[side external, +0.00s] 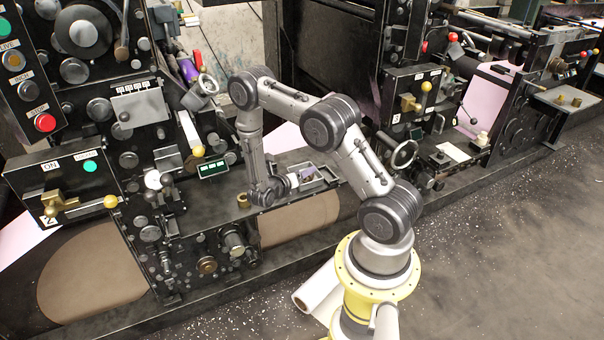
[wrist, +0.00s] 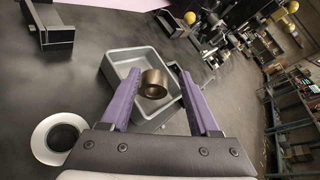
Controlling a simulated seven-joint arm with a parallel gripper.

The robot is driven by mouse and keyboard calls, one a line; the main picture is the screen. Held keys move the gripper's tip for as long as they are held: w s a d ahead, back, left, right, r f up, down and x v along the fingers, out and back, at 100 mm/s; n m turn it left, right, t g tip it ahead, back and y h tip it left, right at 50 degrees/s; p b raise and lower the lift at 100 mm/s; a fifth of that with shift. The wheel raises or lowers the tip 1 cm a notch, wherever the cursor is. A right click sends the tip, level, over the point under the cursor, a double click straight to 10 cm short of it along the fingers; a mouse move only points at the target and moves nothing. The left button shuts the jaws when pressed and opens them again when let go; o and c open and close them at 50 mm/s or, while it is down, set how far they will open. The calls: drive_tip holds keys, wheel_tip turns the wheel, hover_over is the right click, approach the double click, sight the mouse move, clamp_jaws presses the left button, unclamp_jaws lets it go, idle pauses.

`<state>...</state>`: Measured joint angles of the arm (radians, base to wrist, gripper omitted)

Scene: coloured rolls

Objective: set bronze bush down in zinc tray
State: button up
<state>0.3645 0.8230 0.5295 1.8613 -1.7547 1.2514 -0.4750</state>
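The bronze bush (wrist: 153,84) is a short dark-gold ring. In the wrist view it shows inside the outline of the grey zinc tray (wrist: 108,68), near its right side. Whether it touches the tray floor is not clear. My gripper (wrist: 161,76) has two purple fingers, spread on either side of the bush. A gap shows between the bush and the right finger, so the gripper looks open.
A white ring (wrist: 62,138) lies left of my gripper in the wrist view. A dark block-like fixture (wrist: 48,28) stands at the upper left. In the side view a brass-coloured ring (side external: 243,200) sits on the ledge, left of my gripper. Machine panels with knobs stand close by.

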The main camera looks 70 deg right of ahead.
drive_tip(key=shift+a+f, duration=0.2)
drive_tip(key=v, duration=1.4)
wheel_tip(320, 180, up, 11)
drive_tip(key=w+m+t, duration=0.1)
drive_tip(key=w+m, duration=0.2)
drive_tip(key=s+a+r+m+y, duration=0.35)
drive_tip(key=s+r+m, duration=0.3)
drive_tip(key=r, duration=0.35)
drive_tip(key=s+a+r+m+t+y, duration=0.2)
drive_tip(key=s+a+m+t+y, duration=0.1)
drive_tip(key=s+a+m+y, duration=0.1)
drive_tip(key=s+a+r+m+t+y, duration=0.2)
drive_tip(key=s+a+m+t+y, duration=0.2)
drive_tip(key=a+m, duration=0.4)
drive_tip(key=s+a+y, duration=0.1)
drive_tip(key=a+y, duration=0.1)
drive_tip(key=a, duration=0.1)
drive_tip(key=shift+s+a+r+t, duration=0.2)
drive_tip(key=shift+r+t, duration=0.1)
